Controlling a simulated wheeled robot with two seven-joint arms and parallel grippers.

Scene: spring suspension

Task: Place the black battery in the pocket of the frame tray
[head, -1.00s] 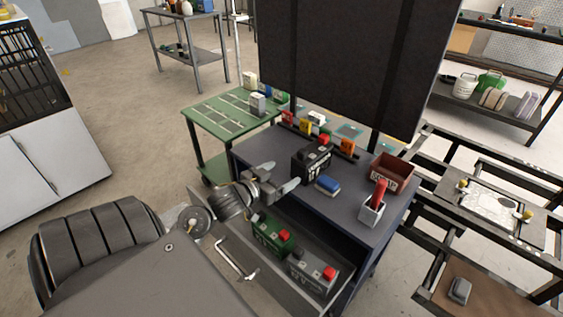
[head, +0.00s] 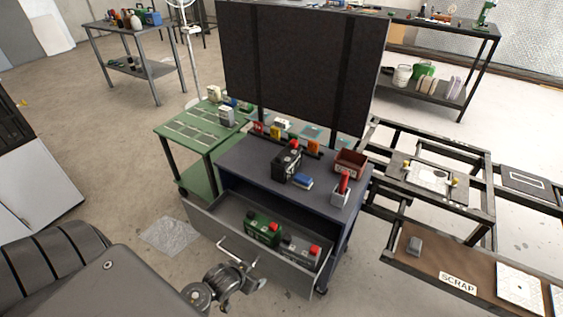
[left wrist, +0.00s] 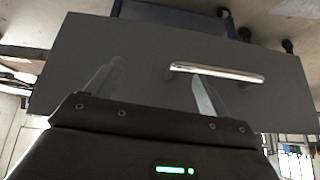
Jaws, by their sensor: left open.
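The black battery (head: 281,165) with a red cap stands upright on top of the dark tool cart (head: 240,155). What looks like the frame tray (head: 396,170), with a pale patterned plate and yellow knobs, sits on the dark metal frame at the right; the plate hides any pocket detail. My left gripper (head: 256,284) is open and empty, low in front of the cart's pulled-out drawer. The left wrist view shows its two fingers (left wrist: 155,78) facing the grey drawer front (left wrist: 100,40), with the drawer handle (left wrist: 217,72) beyond the right finger. My right gripper is out of view.
The open drawer holds a green battery (head: 262,230) and a grey battery (head: 300,250). Beside the black battery are a blue block (head: 303,181), a red bin (head: 350,162) and a pale holder (head: 341,192). A green table (head: 200,130) stands left of the cart.

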